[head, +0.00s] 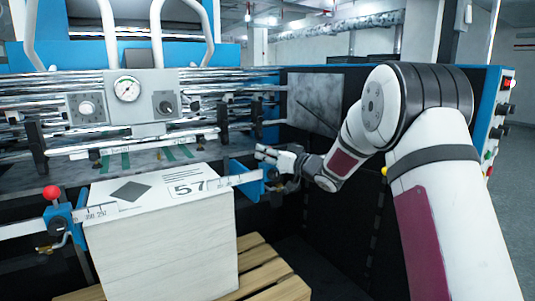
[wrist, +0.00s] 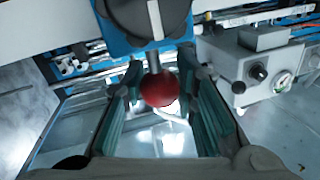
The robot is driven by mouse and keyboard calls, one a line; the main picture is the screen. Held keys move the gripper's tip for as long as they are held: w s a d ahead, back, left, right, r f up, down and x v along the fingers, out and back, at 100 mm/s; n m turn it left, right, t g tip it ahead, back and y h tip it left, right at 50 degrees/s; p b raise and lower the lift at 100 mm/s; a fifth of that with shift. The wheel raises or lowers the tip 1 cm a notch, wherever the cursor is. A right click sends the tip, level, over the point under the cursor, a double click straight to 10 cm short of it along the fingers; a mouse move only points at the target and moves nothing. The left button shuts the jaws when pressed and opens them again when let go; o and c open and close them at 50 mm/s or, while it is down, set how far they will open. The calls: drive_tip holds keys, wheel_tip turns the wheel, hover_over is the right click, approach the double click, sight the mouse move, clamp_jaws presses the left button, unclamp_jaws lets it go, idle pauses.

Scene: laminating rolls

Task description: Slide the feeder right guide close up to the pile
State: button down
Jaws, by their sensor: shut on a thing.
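The pile (head: 160,245) is a tall white stack with "57" on its top sheet, standing on a wooden pallet. The feeder right guide (head: 246,180) is a blue block on the scaled bar, just right of the pile's upper right edge; the exact gap is hard to judge. My gripper (head: 268,153) is at the top of this guide and hides its knob in the head view. In the wrist view a red ball knob (wrist: 159,89) sits between my green-padded fingers, below a blue part with a dark round cap. My gripper is shut on this knob.
The left guide (head: 56,217), with its own red knob (head: 51,192), stands at the pile's left side. The scaled bar (head: 100,212) runs along the pile. A grey gauge panel (head: 126,98) and rollers lie behind. The pallet (head: 262,272) extends right of the pile.

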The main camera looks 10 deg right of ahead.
drive_tip(key=a, duration=0.2)
drive_tip(key=s+a, duration=0.1)
drive_tip(key=a, duration=0.2)
drive_tip(key=s+a, duration=0.1)
drive_tip(key=a, duration=0.1)
drive_tip(key=shift+s+a+p, duration=0.25)
drive_tip(key=shift+a+p, duration=0.1)
drive_tip(key=c, duration=1.3)
unclamp_jaws()
drive_tip(key=v, duration=1.2)
